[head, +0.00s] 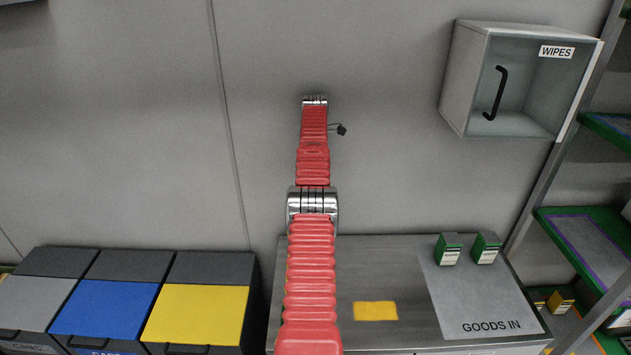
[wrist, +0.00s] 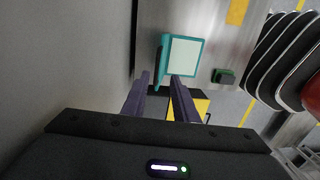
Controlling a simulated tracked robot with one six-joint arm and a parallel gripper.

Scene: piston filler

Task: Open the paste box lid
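My gripper (wrist: 160,76) shows in the wrist view as two dark purple fingers with a gap between them and nothing held. Beyond the fingertips is a teal-edged, box-like thing with a pale panel (wrist: 183,57); I cannot tell whether it is the paste box. A yellow surface with dark edges (wrist: 201,107) shows behind the right finger, partly hidden. In the head view my red arm reaches up the middle, and the fingers cannot be made out. No lid marked as paste shows in either view.
A steel table holds a pale GOODS IN mat (head: 472,305) with two green boxes (head: 448,249) (head: 486,248). Grey, blue (head: 105,307) and yellow (head: 196,313) bins stand left. A WIPES cabinet (head: 470,80) hangs upper right. Shelves (head: 590,240) line the right edge.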

